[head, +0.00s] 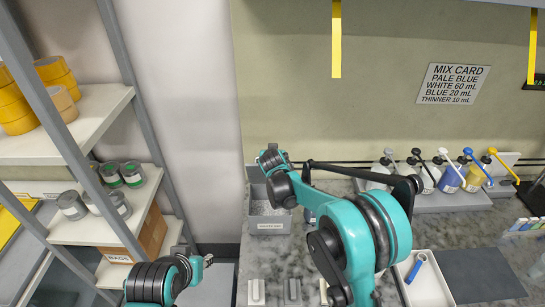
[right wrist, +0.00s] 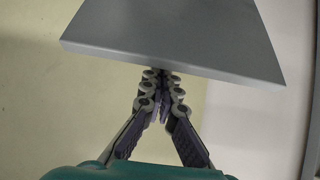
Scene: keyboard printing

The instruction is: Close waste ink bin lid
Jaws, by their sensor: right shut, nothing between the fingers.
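The waste ink bin (head: 268,226) is a grey open box with a label on its front, standing at the left end of the counter. Pale, speckled material shows inside. A grey panel that looks like its raised lid (head: 256,173) stands at its back, partly hidden by my right wrist. In the right wrist view a flat grey panel, apparently the lid (right wrist: 180,38), fills the top. My right gripper (right wrist: 162,73) is shut and empty, its tips at the panel's lower edge; I cannot tell whether they touch. My left gripper (head: 182,252) is low at the left, away from the bin; its jaws are unclear.
Several pump bottles (head: 450,178) stand in a grey rack at the back right. A white tray (head: 428,290) with a blue item and a dark mat (head: 485,275) lie at the right. Shelves (head: 70,140) with tape and cans stand at the left. My right arm spans the counter's middle.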

